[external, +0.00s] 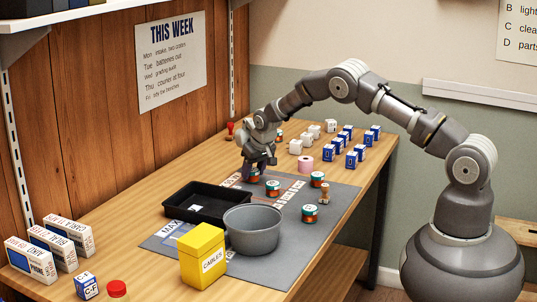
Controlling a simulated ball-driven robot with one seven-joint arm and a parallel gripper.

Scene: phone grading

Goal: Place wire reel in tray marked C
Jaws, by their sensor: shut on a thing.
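My gripper (258,166) points down over the far part of the grey mat (345,200). It is shut on a wire reel (254,176), copper with a green top, at or just above the mat; I cannot tell if it touches. Similar reels stand on the mat: one just right of the gripper (273,188), one farther right (317,179), one nearer (309,214). A black tray (180,211) lies at the left of the mat with a small white label inside. I cannot read a C on it.
A round grey tub (255,229) and a yellow CABLES box (203,254) stand in front. A small wooden stamp-like piece (324,196) and a pink roll (305,164) are on the right. Several blue and white boxes (352,157) stand behind. Phone boxes (68,236) line the left.

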